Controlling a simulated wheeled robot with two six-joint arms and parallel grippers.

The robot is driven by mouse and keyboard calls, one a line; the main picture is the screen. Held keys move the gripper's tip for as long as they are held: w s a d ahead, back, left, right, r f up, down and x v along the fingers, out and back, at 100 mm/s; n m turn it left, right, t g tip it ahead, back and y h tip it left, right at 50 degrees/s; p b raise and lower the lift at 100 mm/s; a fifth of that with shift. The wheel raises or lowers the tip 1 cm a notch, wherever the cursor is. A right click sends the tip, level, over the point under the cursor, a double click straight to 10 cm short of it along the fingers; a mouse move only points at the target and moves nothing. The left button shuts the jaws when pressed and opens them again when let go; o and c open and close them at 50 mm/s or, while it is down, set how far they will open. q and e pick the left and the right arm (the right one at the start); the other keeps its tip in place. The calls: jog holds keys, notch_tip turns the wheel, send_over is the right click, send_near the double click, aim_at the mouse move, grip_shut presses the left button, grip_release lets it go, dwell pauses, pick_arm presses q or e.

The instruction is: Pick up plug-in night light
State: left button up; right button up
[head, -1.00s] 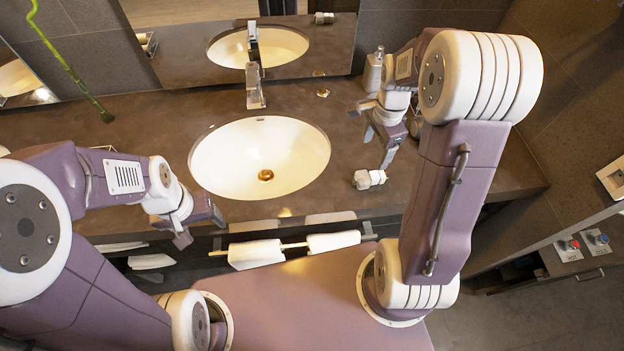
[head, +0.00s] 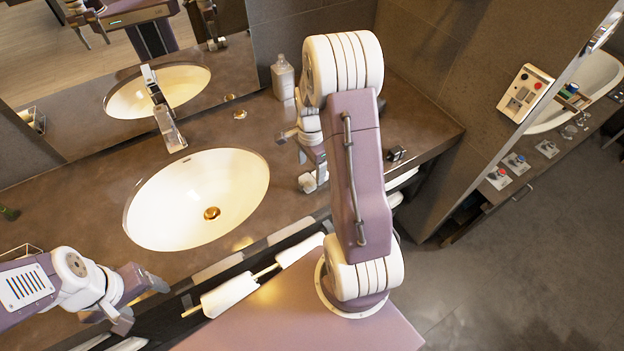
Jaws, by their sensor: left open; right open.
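A small white piece with a greyish end (head: 308,183) lies on the dark counter (head: 90,195), right of the sink. It looks like the plug-in night light, but it is partly covered by my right arm and I cannot be sure. My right gripper (head: 302,148) is open just above and behind it, pointing down, apart from it as far as I can see. The forearm hides part of this gripper. My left gripper (head: 141,302) is open and empty near the counter's front edge, at the lower left.
A white sink (head: 185,215) with a chrome faucet (head: 170,128) fills the middle. A soap bottle (head: 283,78) stands by the mirror. A small dark object (head: 396,154) sits near the counter's right end. Rolled white towels (head: 230,294) hang on a rail below the front edge.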

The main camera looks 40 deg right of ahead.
aim_at(313, 176)
jog(key=f, duration=0.4)
jog(key=shift+s+d+f, duration=0.2)
jog(key=shift+s, duration=0.2)
jog(key=shift+f, duration=0.15)
jog(key=shift+w+a, duration=0.1)
jog(key=shift+a, duration=0.05)
jog(key=c, duration=1.5)
